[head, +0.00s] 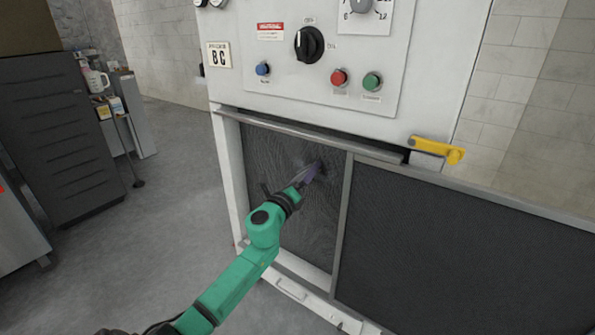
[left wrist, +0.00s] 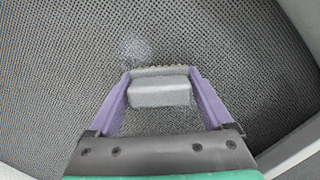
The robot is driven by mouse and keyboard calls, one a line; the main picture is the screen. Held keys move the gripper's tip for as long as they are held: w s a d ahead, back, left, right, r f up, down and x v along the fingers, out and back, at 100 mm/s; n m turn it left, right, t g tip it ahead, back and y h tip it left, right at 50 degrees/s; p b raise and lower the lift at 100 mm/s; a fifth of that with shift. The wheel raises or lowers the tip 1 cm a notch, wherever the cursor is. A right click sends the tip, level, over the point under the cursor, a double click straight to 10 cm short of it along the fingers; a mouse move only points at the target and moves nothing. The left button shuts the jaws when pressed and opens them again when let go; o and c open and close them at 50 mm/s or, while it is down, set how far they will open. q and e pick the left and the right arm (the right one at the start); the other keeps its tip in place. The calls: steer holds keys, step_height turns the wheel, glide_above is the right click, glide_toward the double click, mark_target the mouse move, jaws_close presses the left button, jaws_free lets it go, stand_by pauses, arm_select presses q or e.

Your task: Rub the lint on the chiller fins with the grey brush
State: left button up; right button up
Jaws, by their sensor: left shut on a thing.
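The chiller fins are a dark finned panel (head: 265,150) in the left opening of the white machine. In the left wrist view the fins (left wrist: 60,70) fill most of the picture. A faint pale patch of lint (left wrist: 136,48) lies on them, just beyond the brush and a little left of it. My left gripper (head: 312,172), with purple fingers, is shut on the grey brush (left wrist: 160,92). The brush's bristle edge faces the fins, at or very near them; I cannot tell whether it touches. In the head view the brush is hidden by the gripper. My right gripper is not in view.
A dark mesh panel (head: 460,245) in a grey frame stands right of the opening. A yellow latch (head: 437,149) juts out above it. Knobs and buttons sit on the white control panel (head: 325,60) above. A dark cabinet (head: 60,140) stands left; the floor between is clear.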

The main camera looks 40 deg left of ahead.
mark_target(295, 162)
arm_select(q)
steer(key=shift+w+d+p, duration=0.1)
steer(key=shift+d+p, duration=0.4)
steer(key=shift+d, duration=3.35)
steer(key=shift+a+b, duration=0.35)
steer(key=shift+a, duration=1.5)
steer(key=shift+a+r+b, duration=0.1)
steer(key=shift+a+b, duration=0.3)
steer(key=shift+a, duration=1.4)
steer(key=shift+a+f+b, duration=0.2)
steer(key=shift+a+b, duration=0.85)
steer(key=shift+a, duration=2.05)
steer(key=shift+s+a+r, duration=0.1)
steer(key=shift+s+a, duration=0.1)
steer(key=shift+a, duration=0.2)
steer(key=s+p, duration=0.1)
steer(key=s, duration=0.5)
steer(key=shift+d, duration=0.15)
